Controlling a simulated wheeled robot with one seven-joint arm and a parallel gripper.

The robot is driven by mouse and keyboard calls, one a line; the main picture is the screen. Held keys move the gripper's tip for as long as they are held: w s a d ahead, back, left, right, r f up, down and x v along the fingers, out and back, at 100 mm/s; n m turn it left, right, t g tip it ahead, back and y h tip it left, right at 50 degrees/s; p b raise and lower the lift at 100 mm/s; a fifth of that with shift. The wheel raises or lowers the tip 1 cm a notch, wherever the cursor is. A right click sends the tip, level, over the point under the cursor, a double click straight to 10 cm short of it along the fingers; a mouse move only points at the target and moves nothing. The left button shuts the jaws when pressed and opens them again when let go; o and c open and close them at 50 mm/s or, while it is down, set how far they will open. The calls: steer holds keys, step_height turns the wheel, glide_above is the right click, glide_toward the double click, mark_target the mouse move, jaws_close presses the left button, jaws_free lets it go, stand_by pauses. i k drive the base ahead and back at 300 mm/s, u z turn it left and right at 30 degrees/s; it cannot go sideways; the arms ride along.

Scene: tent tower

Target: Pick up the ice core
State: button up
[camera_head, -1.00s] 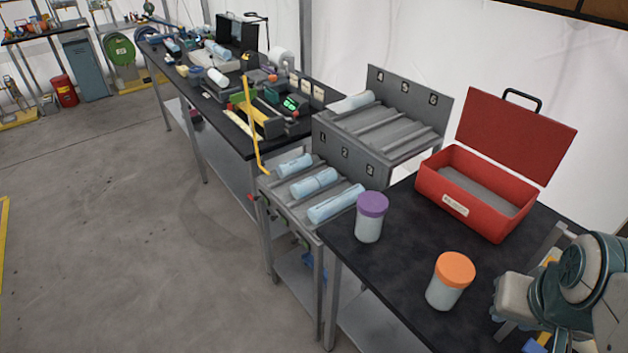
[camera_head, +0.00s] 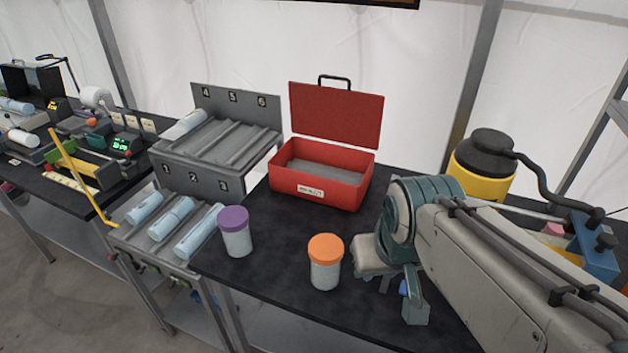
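Pale blue ice cores lie in a grey numbered rack. In the lower tier, one core (camera_head: 146,206) lies in slot 1, one core (camera_head: 172,218) in slot 2 and one core (camera_head: 198,233) in slot 3. Another core (camera_head: 186,125) lies in slot 4 of the upper tier (camera_head: 232,146). My arm comes in from the right, and my gripper (camera_head: 408,300) is at its end, over the black table, right of the orange-lidded jar. It is apart from all the cores. I cannot make out its fingers well enough to see their opening.
An open red box (camera_head: 320,180) stands behind the jars. A purple-lidded jar (camera_head: 236,232) and an orange-lidded jar (camera_head: 325,263) stand between the rack and my gripper. A yellow container (camera_head: 482,178) with a black lid stands at the right. Another bench (camera_head: 50,190) with instruments is at left.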

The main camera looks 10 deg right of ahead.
mark_target(173, 217)
steer(key=u, duration=2.4)
steer(key=i, duration=2.8)
steer(key=z, duration=3.05)
